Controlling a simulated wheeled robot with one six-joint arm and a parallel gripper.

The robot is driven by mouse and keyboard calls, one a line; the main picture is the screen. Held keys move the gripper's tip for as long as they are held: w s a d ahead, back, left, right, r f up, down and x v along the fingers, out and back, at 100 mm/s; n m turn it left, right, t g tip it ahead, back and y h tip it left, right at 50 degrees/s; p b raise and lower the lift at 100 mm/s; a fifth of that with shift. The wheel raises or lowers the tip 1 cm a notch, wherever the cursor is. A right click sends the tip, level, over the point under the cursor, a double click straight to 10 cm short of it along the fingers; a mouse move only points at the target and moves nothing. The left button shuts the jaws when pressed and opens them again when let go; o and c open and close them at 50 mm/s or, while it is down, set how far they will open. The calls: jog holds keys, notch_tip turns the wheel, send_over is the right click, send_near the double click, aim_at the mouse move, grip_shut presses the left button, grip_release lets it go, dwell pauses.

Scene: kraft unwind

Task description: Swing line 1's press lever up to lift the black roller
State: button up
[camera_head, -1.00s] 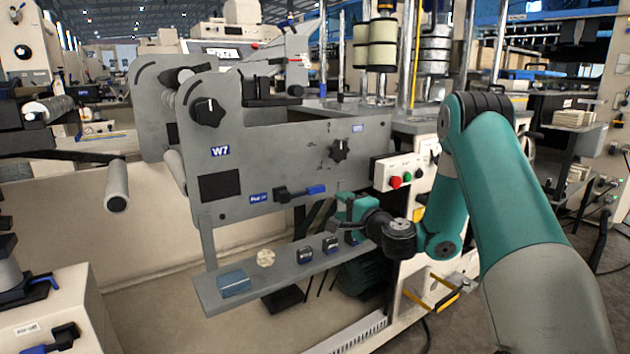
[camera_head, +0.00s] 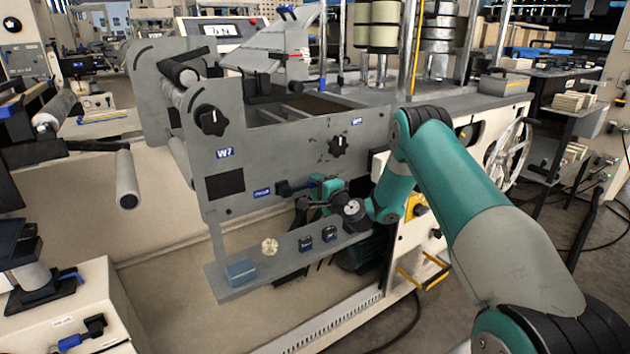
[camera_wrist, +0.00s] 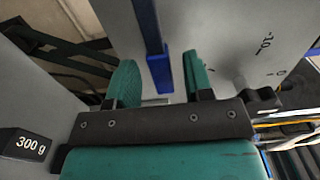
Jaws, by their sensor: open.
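The press lever (camera_head: 283,188) is on the front of the grey W7 side plate (camera_head: 270,148), beside a small blue label. It lies about level, with its blue handle pointing right toward my gripper (camera_head: 326,185). In the wrist view the blue handle (camera_wrist: 160,70) stands between the two teal fingers of my gripper (camera_wrist: 160,80). The fingers are open, with a gap on each side of the handle. A black roller (camera_head: 178,70) shows at the top left between the side plates; whether the lever lifts this one I cannot tell.
Below the gripper is a grey shelf (camera_head: 285,258) with a blue block (camera_head: 240,272), a cream knob-like piece (camera_head: 269,246) and dark weights (camera_head: 305,243). A 300 g weight (camera_wrist: 28,143) is at the wrist view's lower left.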

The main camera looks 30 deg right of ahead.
jog(key=shift+w, duration=0.65)
grip_shut()
